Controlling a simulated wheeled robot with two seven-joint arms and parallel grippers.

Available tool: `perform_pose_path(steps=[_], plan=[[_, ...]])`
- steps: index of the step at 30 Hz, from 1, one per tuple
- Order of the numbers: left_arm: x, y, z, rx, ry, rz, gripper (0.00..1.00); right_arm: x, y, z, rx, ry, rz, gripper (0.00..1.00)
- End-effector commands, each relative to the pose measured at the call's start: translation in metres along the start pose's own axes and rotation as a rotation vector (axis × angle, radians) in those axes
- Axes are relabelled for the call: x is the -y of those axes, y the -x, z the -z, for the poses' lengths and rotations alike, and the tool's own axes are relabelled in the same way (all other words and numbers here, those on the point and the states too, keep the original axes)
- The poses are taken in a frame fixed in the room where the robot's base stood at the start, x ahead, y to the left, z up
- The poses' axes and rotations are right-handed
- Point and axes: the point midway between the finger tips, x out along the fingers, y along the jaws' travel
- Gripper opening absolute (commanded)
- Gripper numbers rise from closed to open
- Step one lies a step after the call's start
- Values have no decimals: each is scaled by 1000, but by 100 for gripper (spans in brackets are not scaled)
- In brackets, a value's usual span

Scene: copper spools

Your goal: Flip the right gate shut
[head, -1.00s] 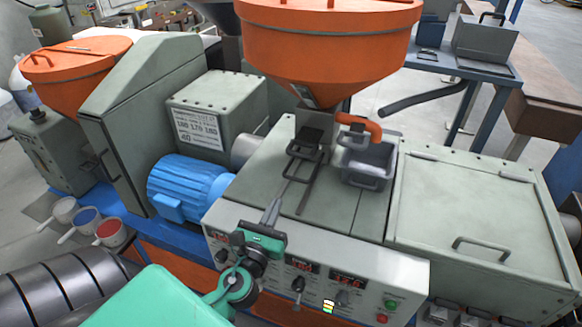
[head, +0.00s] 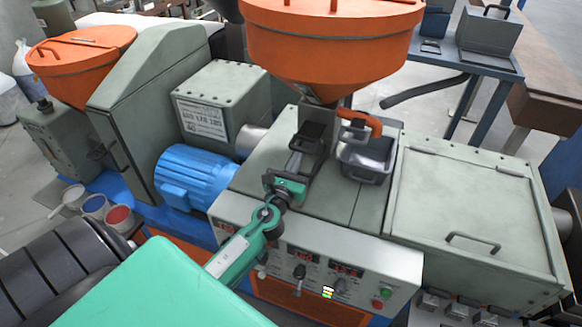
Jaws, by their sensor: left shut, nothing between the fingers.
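Two orange hoppers stand on the machine, and the large right hopper (head: 330,45) narrows down to a metal throat (head: 318,122). An orange lever (head: 362,124) sticks out to the right at the throat, above a grey metal bin (head: 368,160); it looks like the right gate's handle, but I cannot tell how the gate stands. My left gripper (head: 297,160) is shut and empty. It reaches over the machine's top just below the throat, left of the lever and bin and apart from them. Its fingertips overlap dark parts there, so contact is unclear.
A control panel (head: 320,265) with knobs and lit displays lies along the machine's front. A blue motor (head: 195,178) is to the left. A flat lid with a handle (head: 470,215) is to the right. Small paint pots (head: 94,207) stand at lower left.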

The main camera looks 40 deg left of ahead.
Motion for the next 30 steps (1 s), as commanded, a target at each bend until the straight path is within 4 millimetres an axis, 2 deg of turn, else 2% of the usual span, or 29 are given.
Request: perform_pose_path(steps=[14, 24, 30], plan=[[0, -6, 0, 0, 0, -1, 0, -6, 1, -2, 2, 4, -6, 36], [1, -54, 9, 1, -2, 0, 0, -6, 0, -1, 2, 4, -6, 36], [1, -65, 11, 0, -1, -1, 0, -4, 0, 1, -1, 3, -4, 36]])
